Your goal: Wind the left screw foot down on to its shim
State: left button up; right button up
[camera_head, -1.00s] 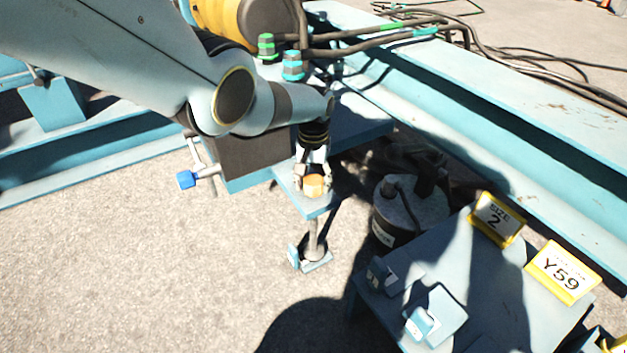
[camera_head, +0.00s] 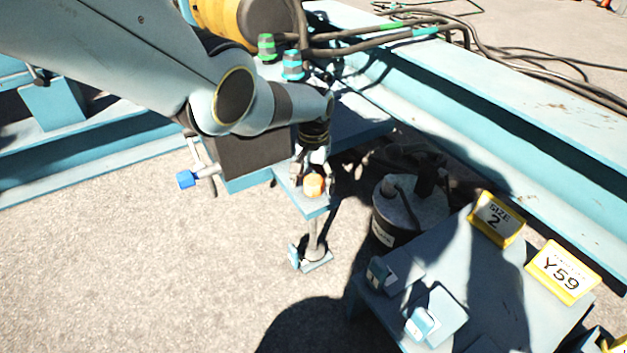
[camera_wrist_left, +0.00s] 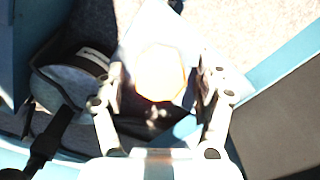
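The left screw foot has an orange knob (camera_head: 313,185) on top of a blue bracket plate (camera_head: 312,208). Its grey rod (camera_head: 313,235) runs down below the plate to a round pad. The pad is over a flat blue shim (camera_head: 318,265) with an upright tab on the ground. I cannot tell whether pad and shim touch. My left gripper (camera_head: 313,182) points down over the knob. In the left wrist view the knob (camera_wrist_left: 160,75) is between the two fingers (camera_wrist_left: 160,95), with a gap on each side. My right gripper is not in view.
A blue table (camera_head: 345,300) with tabbed shims and yellow-framed signs (camera_head: 497,218) reading "SIZE 2" and "Y59" stands at the right. A dark cylindrical weight (camera_head: 410,212) is behind it. A blue-handled screw (camera_head: 187,180) sticks out left. The ground at lower left is clear.

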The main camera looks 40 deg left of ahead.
aim_at(314, 179)
pick_arm(q)
notch_tip(314, 179, up, 12)
dwell(0.8)
jog(key=shift+o, duration=0.2)
jog(key=shift+w, duration=0.1)
